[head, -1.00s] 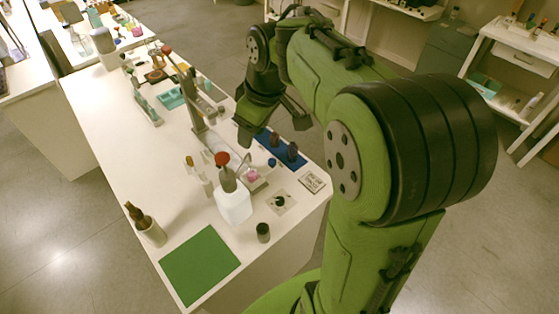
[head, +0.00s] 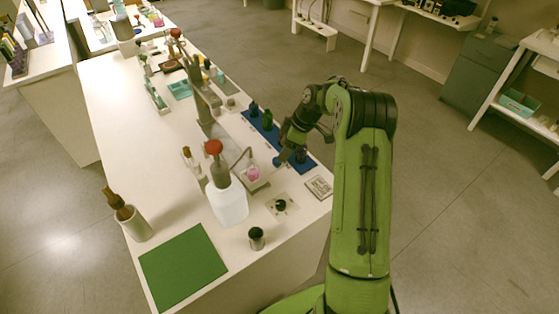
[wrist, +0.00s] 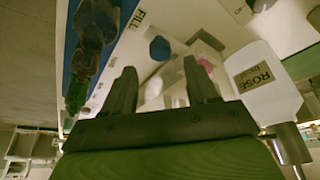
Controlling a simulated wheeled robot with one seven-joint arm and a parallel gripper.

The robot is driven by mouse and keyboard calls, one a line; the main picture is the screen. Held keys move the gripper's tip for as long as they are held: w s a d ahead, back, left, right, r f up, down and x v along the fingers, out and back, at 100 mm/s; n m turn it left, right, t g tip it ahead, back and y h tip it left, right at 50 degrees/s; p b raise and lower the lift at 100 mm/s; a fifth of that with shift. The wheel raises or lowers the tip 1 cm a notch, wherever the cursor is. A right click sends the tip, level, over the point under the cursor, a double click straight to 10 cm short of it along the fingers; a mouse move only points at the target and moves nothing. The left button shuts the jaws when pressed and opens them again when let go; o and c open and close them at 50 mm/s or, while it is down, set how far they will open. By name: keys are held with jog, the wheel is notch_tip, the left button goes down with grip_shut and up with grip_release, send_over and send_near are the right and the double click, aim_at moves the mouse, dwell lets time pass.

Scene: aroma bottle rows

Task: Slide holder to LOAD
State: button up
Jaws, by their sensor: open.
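The holder (head: 252,183) appears as a small pale block with a pink item (head: 253,173) in it, beside the white bottle. A blue knob (wrist: 160,48) stands near a FILL label (wrist: 137,18) in the wrist view; I cannot tell for sure that it belongs to the holder. In the head view my gripper (head: 284,157) is low over the right edge of the bench, close to the knob. No LOAD label is readable.
A white bottle (head: 230,205) labelled ROSE stands left of the holder.

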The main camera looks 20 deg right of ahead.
jog(key=x, duration=0.5)
jog(key=shift+a+f+b, duration=0.1)
jog(key=shift+f+b, duration=0.15)
jog(key=shift+b, duration=0.15)
jog(key=shift+c, duration=0.2)
grip_shut()
